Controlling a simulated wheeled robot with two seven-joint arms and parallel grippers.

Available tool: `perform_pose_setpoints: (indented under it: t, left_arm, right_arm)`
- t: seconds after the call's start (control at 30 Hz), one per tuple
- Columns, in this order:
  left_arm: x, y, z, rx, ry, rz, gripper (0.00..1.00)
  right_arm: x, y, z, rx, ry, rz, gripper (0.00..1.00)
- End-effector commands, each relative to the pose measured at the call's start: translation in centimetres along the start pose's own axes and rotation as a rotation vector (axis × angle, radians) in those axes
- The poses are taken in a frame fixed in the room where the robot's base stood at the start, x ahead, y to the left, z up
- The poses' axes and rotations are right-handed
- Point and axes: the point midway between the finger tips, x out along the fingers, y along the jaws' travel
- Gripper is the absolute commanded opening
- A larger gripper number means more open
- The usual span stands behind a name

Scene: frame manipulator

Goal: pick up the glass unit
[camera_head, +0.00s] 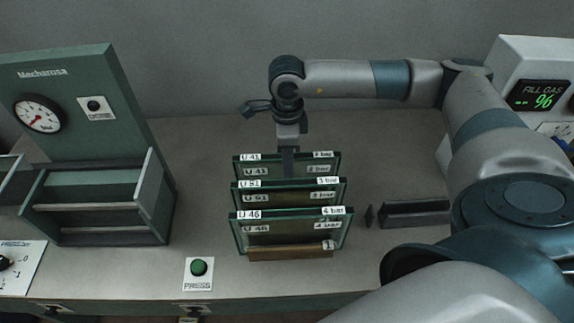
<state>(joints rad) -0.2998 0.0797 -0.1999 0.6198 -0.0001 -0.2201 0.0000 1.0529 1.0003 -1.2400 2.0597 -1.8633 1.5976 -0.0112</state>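Three upright glass units stand one behind another in a wooden rack (290,252). The front glass unit (290,238) is labelled U 46, 4 bar. The rear glass unit (258,163) is labelled U 41, with a bar label that looks like 2. My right gripper (288,165) points down at the middle of the rear unit's top edge, its narrow finger overlapping the pane. The fingers show edge-on, so I cannot tell whether they grip it. My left gripper is out of view.
A green Mecharosa press (75,80) with a gauge and a slotted dark frame (100,205) stands at left. A green PRESS button (199,267) is at the front. A dark block (415,212) lies right of the rack. A fill gas display (538,95) stands at far right.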

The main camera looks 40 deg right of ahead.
Motion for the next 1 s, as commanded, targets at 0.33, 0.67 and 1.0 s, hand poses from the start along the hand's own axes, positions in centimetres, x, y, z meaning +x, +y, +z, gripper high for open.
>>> perform_pose_setpoints:
  t: [0.33,0.67,1.0]
  left_arm:
    - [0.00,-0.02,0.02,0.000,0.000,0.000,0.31]
    - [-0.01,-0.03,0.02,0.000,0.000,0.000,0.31]
    - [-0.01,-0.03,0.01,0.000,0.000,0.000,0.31]
  right_arm:
    - [-0.03,-0.01,0.00,0.000,0.000,0.000,0.00]
    - [-0.05,-0.02,-0.01,0.000,0.000,0.000,0.00]
    - [-0.05,-0.03,-0.01,0.001,0.000,-0.001,0.00]
